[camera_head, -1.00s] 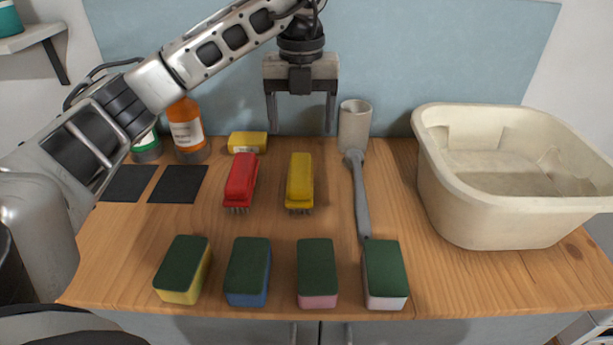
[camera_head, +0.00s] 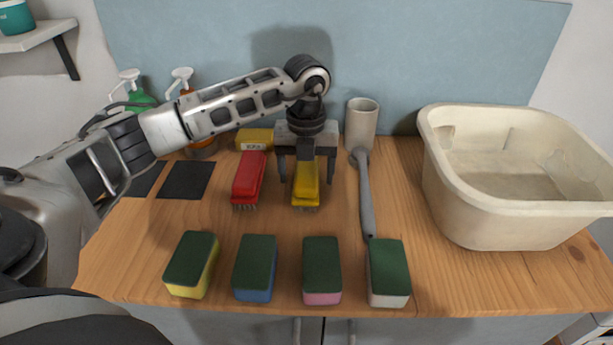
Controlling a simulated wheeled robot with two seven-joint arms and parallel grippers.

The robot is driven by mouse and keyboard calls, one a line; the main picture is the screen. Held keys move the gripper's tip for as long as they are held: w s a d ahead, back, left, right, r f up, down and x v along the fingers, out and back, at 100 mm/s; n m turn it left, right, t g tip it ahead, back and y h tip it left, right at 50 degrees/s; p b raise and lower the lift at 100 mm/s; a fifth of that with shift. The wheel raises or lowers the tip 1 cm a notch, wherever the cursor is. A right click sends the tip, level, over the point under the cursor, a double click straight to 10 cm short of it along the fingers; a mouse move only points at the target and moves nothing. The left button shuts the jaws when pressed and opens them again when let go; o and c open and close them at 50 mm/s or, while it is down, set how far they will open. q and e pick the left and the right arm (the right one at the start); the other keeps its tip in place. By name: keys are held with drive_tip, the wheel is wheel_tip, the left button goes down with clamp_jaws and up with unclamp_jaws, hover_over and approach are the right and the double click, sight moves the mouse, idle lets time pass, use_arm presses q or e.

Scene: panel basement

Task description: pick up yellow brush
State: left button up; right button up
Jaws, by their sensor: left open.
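The yellow brush (camera_head: 306,188) lies on the wooden counter, bristles down, just right of a red brush (camera_head: 249,180). My left gripper (camera_head: 306,180) is open and points down over the yellow brush. One finger is at the brush's left and the other at its right, and the brush's far end is hidden behind the gripper. I cannot tell whether the fingers touch it. My right gripper is not in view.
A grey long-handled brush (camera_head: 365,195) and a beige cup (camera_head: 362,122) are to the right. A cream basin (camera_head: 520,215) fills the right side. Several sponges (camera_head: 322,262) line the front. Dark squares (camera_head: 186,180) lie at left.

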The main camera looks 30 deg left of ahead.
use_arm(q)
drive_tip(key=c, duration=1.1)
drive_tip(key=shift+c, duration=0.2)
drive_tip(key=shift+r, duration=0.1)
drive_tip(key=shift+r+b, duration=0.35)
drive_tip(key=shift+r, duration=0.25)
drive_tip(key=s+d+r+b, duration=0.1)
drive_tip(key=s+d+r, duration=0.1)
drive_tip(key=d+r, duration=0.9)
drive_tip(key=d, duration=0.2)
drive_tip(key=shift+s+d+r+b, duration=0.35)
drive_tip(key=shift+s+d, duration=0.05)
